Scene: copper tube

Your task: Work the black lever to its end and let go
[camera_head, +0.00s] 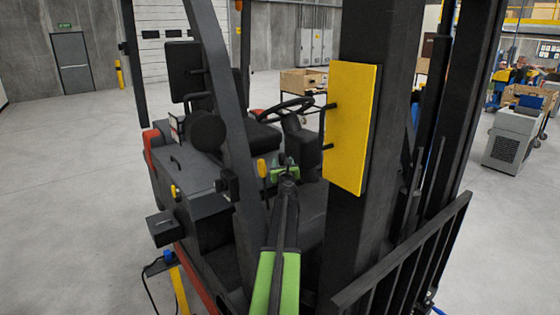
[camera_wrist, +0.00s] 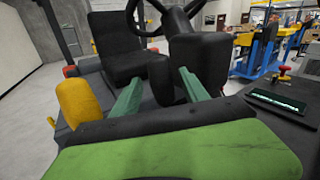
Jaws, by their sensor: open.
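My gripper (camera_head: 285,166) reaches toward the forklift's cab in the head view, in front of the steering column. In the wrist view its two green fingers (camera_wrist: 162,76) stand apart and nothing is held between them. The black steering column (camera_wrist: 198,55) and steering wheel (camera_wrist: 172,18) lie beyond the fingers.
The forklift's dark mast (camera_head: 375,120) with a yellow panel (camera_head: 352,125) rises close on the right. A black seat (camera_wrist: 115,45) is behind the fingers at left. A dark console with a red knob (camera_wrist: 285,71) lies at right in the wrist view. Open floor (camera_head: 70,180) is at left.

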